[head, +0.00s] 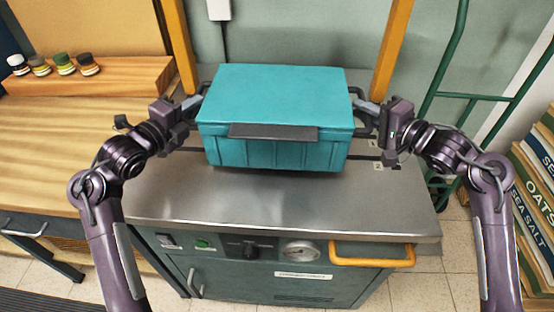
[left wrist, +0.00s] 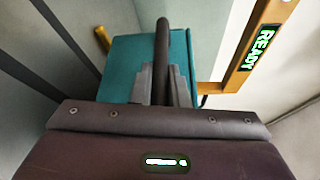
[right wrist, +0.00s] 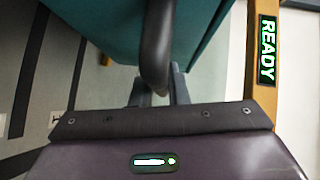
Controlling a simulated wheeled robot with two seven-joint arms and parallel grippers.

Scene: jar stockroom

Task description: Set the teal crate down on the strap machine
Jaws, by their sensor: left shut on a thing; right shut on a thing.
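The teal crate (head: 275,98), lid shut with a dark latch strip on its front, is level over the steel top of the strap machine (head: 270,205), between its two orange posts. A dark shadow lies under its front edge; I cannot tell whether its base touches the top. My left gripper (head: 194,104) is shut on the crate's left side handle, a dark bar also seen in the left wrist view (left wrist: 162,60). My right gripper (head: 366,106) is shut on the right side handle, which shows in the right wrist view (right wrist: 156,45).
The machine's front has knobs, a gauge (head: 299,251) and an orange bar handle (head: 372,256). A wooden bench (head: 70,130) with several small jars stands at left. A green hand truck (head: 450,90) and stacked sacks (head: 535,190) are at right. READY signs glow on the posts.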

